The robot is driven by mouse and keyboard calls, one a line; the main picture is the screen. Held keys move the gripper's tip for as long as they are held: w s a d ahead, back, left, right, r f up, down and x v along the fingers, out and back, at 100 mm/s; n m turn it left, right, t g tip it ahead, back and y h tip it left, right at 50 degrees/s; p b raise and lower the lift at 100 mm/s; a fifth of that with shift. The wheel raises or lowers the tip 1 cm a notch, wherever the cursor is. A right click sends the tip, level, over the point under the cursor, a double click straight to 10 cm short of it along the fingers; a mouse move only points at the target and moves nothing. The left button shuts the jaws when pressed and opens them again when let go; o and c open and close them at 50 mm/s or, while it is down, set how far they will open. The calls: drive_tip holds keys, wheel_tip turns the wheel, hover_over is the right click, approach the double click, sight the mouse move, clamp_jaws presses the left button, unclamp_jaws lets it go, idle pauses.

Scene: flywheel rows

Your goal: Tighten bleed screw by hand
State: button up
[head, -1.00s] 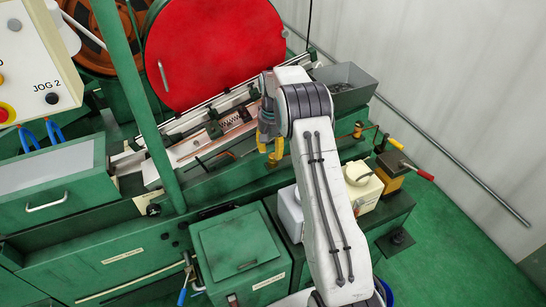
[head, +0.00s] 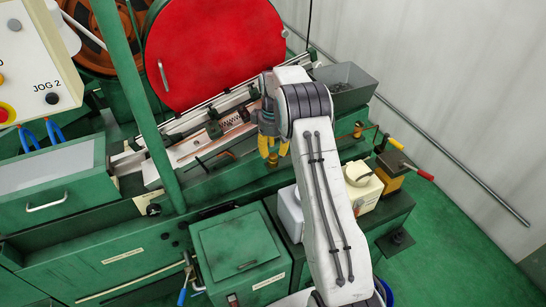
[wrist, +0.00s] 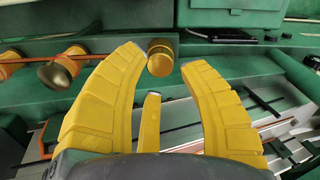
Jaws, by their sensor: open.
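A small round brass knob (wrist: 160,60), which looks like the bleed screw, shows just beyond and between the fingertips of my gripper (wrist: 165,56) in the wrist view. My gripper is open, with yellow fingers on either side of the knob and a third finger below it in the picture. I cannot tell whether any finger touches the knob. In the head view my gripper (head: 273,155) points down at the front ledge of the green machine (head: 225,170), below the red disc cover. The knob is not clear from the fingers there.
Brass fittings (wrist: 75,50) with a red rod lie left in the wrist view. In the head view, a grey bin (head: 345,100) stands behind my arm. A green post (head: 135,90) rises left.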

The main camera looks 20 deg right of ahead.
sight(273, 156)
drive_tip(key=shift+n, duration=0.9)
drive_tip(key=shift+f, duration=0.15)
drive_tip(key=shift+f+b, duration=1.1)
drive_tip(key=shift+f, duration=0.25)
drive_tip(key=shift+o, duration=0.3)
clamp_jaws()
drive_tip(key=m, duration=0.4)
drive_tip(key=shift+m, duration=0.4)
drive_tip(key=shift+m, duration=0.3)
